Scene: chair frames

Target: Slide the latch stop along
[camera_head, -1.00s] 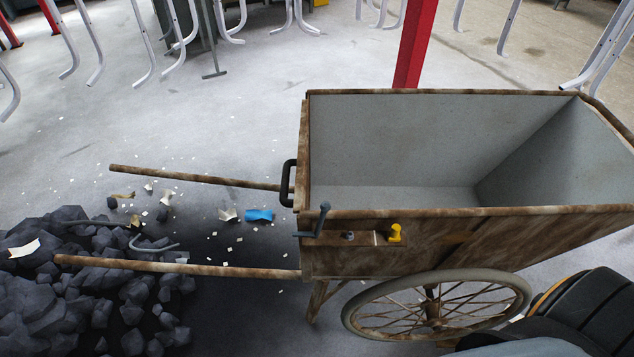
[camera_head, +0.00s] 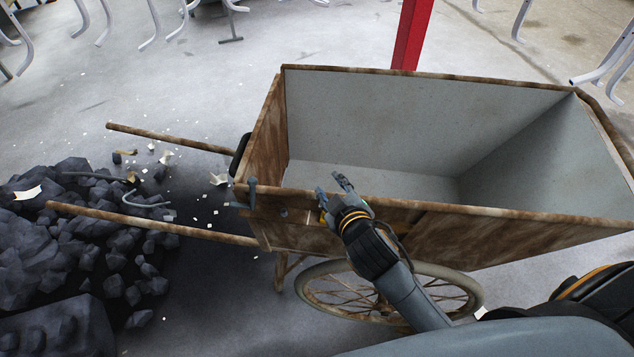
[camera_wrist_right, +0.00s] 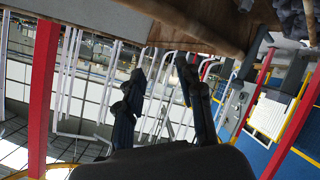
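A rusty brown cart (camera_head: 470,235) fills the middle and right of the head view. On its near side wall is a latch with a grey upright handle (camera_head: 252,193) and a small bolt head (camera_head: 284,212). The yellow stop on this latch is mostly or wholly hidden by my right gripper (camera_head: 332,187). That gripper is at the cart's top near edge, right of the latch handle, its two fingers apart and empty. In the right wrist view the fingers (camera_wrist_right: 162,85) also stand apart with nothing between them. I cannot tell whether they touch the cart. My left gripper is not in view.
Two cart shafts (camera_head: 160,225) reach left over a heap of dark rocks (camera_head: 70,230). A spoked wheel (camera_head: 335,292) stands below the near wall. A red post (camera_head: 410,35) rises behind the cart. The cart's inside (camera_head: 400,130) is empty.

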